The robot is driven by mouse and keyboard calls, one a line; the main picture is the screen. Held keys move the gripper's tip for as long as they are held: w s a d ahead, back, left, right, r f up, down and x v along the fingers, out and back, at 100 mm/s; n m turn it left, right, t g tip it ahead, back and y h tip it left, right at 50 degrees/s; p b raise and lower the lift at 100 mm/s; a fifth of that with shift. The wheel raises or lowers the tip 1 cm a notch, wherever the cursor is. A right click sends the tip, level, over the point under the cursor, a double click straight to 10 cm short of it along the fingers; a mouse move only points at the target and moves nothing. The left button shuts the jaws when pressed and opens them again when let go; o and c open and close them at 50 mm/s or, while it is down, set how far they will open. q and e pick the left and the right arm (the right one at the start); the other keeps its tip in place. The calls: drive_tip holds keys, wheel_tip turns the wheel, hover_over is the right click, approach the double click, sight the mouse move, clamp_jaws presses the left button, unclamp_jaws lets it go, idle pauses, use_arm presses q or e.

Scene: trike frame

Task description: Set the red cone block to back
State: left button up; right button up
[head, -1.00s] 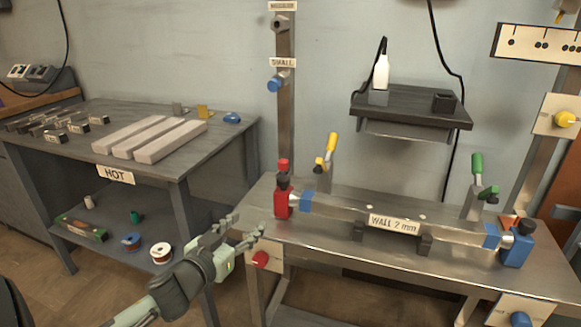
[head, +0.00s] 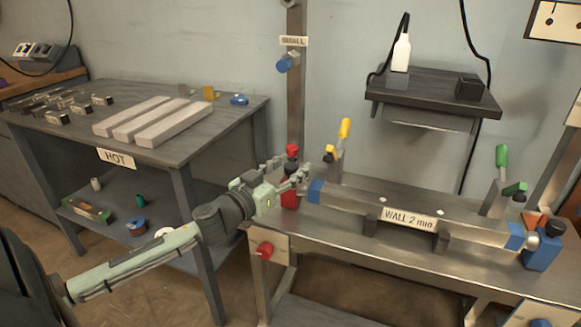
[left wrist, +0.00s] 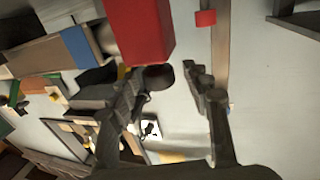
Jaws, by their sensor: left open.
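The red cone block (head: 289,200) stands at the left end of the metal bench, partly hidden behind my left gripper (head: 292,168). In the left wrist view the block (left wrist: 142,30) is large at the top, with its dark round knob (left wrist: 158,77) near the opening between my fingers. My left gripper (left wrist: 172,95) is open, with nothing held; its fingers are at the block's upper part. Whether they touch it I cannot tell. My right gripper is not in view.
A metal tube labelled WALL 2 mm (head: 420,217) lies on dark supports beside the red block. A yellow-handled clamp (head: 342,135) stands behind it. A blue block (head: 543,246) is at the tube's far right end.

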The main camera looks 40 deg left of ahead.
use_arm(q)
clamp_jaws()
idle(0.4)
